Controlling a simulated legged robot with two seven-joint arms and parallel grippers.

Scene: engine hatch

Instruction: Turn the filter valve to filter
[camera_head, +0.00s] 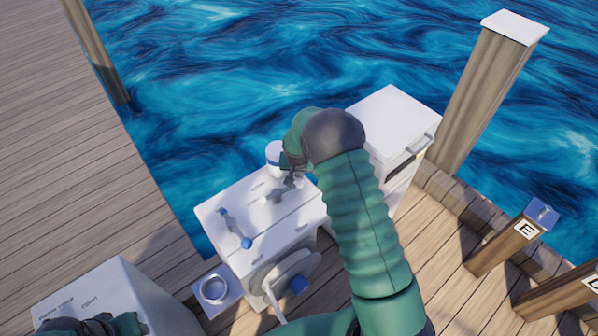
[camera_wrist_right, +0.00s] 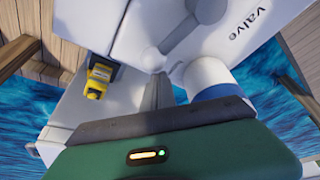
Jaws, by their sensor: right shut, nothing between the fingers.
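The white valve box (camera_head: 262,215) stands on the dock. A grey lever (camera_wrist_right: 185,40) on its top shows in the right wrist view, beside printed text of which "Valve" (camera_wrist_right: 245,20) is readable. My right gripper (camera_wrist_right: 158,92) is shut and empty, with its fingertips close to the lever and the white cylinder (camera_wrist_right: 210,80) with a blue band. I cannot tell whether they touch. In the head view my right arm and hand partly hide this area. My left gripper (camera_head: 95,325) shows only in part at the bottom left, over another white box; its jaws are unclear.
A second lever with blue ends (camera_head: 236,230) sits on the box's left part. A white cabinet (camera_head: 395,125) stands behind. A yellow part (camera_wrist_right: 100,78) shows in the wrist view. Water lies beyond the dock edge.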

